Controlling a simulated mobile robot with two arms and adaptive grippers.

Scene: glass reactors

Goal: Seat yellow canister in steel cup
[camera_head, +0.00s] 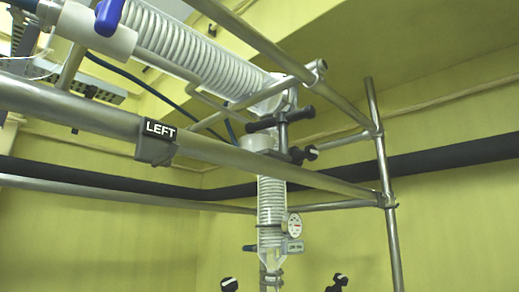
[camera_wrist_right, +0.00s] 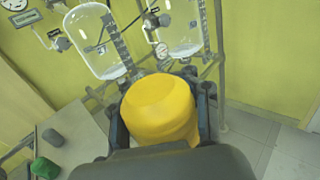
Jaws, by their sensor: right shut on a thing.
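The yellow canister (camera_wrist_right: 160,108) fills the middle of the right wrist view, its rounded end facing the camera. My right gripper (camera_wrist_right: 161,92) is shut on it, with dark fingers along its left and right sides. The canister's far end is hidden. I cannot make out a steel cup in either view. The head view looks up at the frame and tubing and shows no gripper. My left gripper is in neither view.
Two glass vessels, the left one (camera_wrist_right: 95,42) and the right one (camera_wrist_right: 179,25), hang beyond the canister among metal rods. A green object (camera_wrist_right: 44,168) and a grey one (camera_wrist_right: 53,137) lie on a grey surface at left. Tiled floor shows at lower right.

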